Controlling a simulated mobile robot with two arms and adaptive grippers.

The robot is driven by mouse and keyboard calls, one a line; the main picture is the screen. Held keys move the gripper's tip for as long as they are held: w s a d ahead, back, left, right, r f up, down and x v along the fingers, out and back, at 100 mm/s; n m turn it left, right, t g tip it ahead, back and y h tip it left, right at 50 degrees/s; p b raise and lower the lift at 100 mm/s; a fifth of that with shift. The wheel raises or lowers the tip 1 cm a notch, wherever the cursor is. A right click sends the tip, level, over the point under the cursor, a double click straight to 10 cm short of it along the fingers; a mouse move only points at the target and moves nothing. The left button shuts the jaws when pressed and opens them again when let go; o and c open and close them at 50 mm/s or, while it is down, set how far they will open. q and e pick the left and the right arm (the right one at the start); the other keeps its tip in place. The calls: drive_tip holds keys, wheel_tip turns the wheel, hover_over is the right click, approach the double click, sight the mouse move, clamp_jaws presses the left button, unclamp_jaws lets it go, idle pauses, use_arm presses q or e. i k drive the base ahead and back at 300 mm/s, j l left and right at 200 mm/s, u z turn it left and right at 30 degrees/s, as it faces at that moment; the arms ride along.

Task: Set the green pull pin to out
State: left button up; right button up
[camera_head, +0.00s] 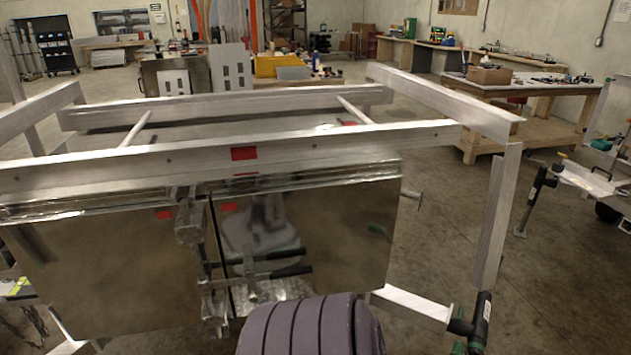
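I cannot tell for certain which part is the green pull pin. A black and green fitting (483,320) sits at the foot of the right frame post. A T-shaped metal pin (418,198) sticks out at the door panel's right edge. Whether any pin is in or out cannot be seen. Neither gripper is in view. A ribbed purple-grey part at the bottom middle looks like mine and covers the lower door area.
The trailer's aluminium frame (350,140) spans the view. Latch hardware with black handles (290,270) stands out between the door panels. A wooden workbench (530,90) is at the back right. Concrete floor (440,245) is open right of the door panel.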

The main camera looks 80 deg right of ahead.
sight(460, 313)
drive_tip(key=z, duration=3.85)
